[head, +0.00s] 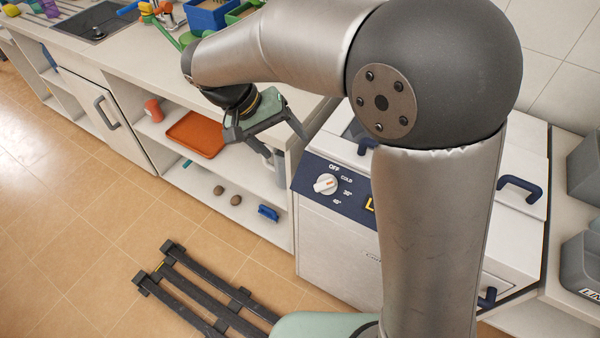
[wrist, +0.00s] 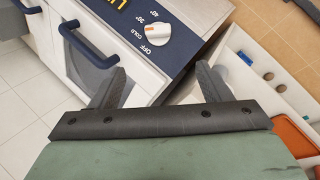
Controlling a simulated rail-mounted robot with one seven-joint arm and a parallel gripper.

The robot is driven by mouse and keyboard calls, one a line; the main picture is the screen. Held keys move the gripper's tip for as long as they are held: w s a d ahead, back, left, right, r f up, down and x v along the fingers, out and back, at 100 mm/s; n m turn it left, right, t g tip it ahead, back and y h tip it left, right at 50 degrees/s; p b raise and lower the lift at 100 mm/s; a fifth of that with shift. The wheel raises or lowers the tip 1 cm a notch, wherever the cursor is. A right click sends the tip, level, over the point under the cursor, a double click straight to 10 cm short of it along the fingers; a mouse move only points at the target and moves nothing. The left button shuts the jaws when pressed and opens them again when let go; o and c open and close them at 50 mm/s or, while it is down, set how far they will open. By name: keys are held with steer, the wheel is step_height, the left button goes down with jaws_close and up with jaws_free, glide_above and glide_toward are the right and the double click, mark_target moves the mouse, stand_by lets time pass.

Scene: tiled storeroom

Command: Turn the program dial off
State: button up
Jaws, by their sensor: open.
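The program dial (head: 325,184) is a white round knob on the dark blue panel of a white appliance (head: 335,245). OFF, COLD, 30° and 40° are printed around it. An orange mark on the knob seems to face the COLD and 30° side; which one is too small to tell. The dial also shows in the wrist view (wrist: 158,30), upside down and just beyond the fingers. My gripper (head: 285,148) is open and empty, up and left of the dial in the head view. In the wrist view, the dial lies ahead of the gap between the fingers (wrist: 159,70), apart from both.
Dark blue handles (head: 520,188) stick out of the appliance. Left of it, an open shelf holds an orange tray (head: 195,134), a red cup (head: 153,110) and a blue brush-like item (head: 268,212).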

mark_target(321, 182)
steer(key=x, duration=1.7)
steer(key=shift+d+p, duration=0.25)
steer(key=shift+p, duration=0.05)
steer(key=c, duration=1)
